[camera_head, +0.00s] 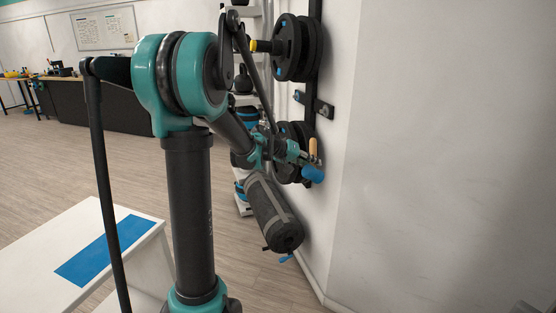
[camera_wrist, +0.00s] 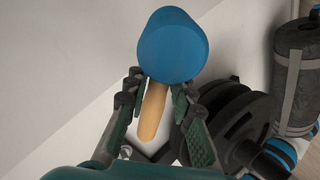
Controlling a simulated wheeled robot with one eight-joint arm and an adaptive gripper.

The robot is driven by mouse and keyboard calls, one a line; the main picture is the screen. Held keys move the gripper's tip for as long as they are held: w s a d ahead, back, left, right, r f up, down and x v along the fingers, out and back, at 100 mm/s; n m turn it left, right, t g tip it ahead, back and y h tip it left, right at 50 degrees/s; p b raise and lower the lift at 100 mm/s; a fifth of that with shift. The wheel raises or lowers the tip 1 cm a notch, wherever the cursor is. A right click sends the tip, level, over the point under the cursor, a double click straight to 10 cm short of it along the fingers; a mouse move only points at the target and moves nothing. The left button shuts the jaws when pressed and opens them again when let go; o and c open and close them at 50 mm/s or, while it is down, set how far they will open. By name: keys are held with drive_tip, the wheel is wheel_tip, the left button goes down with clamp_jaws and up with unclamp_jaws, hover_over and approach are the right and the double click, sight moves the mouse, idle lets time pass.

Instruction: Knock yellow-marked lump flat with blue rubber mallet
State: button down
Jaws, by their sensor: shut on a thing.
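The blue rubber mallet shows in the wrist view with its round blue head (camera_wrist: 172,45) towards the camera and its pale wooden handle (camera_wrist: 152,112) running down between the fingers. My gripper (camera_wrist: 158,88) is shut on the mallet handle just below the head. In the head view my gripper (camera_head: 303,157) is beside the wall rack, with the blue mallet head (camera_head: 313,174) at its tip and the handle (camera_head: 313,149) pointing up. I cannot make out a yellow-marked lump in either view.
More plates (camera_wrist: 238,115) are close to my gripper. A dark grey strapped roll (camera_head: 272,213) hangs below. A white bench (camera_head: 75,240) stands at left.

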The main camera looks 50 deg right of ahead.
drive_tip(key=s+a+m+g, duration=0.2)
drive_tip(key=s+g, duration=0.4)
drive_tip(key=s, duration=2.8)
drive_tip(key=s+a+m+g+y, duration=0.1)
drive_tip(key=s+a+g, duration=0.2)
drive_tip(key=s+a, duration=0.6)
drive_tip(key=s+a+r+m+g+y, duration=0.1)
drive_tip(key=s+a+m+g+y, duration=0.1)
drive_tip(key=s+a, duration=0.8)
drive_tip(key=shift+s+a+g, duration=0.15)
drive_tip(key=shift+s+g, duration=0.45)
drive_tip(key=shift+s, duration=2.3)
drive_tip(key=shift+a+x, duration=0.15)
drive_tip(key=shift+x, duration=1.15)
drive_tip(key=shift+a+x, duration=0.15)
drive_tip(key=shift+x, duration=1.2)
drive_tip(key=shift+s+f, duration=0.15)
drive_tip(key=shift+s+d, duration=0.2)
drive_tip(key=shift+s, duration=0.5)
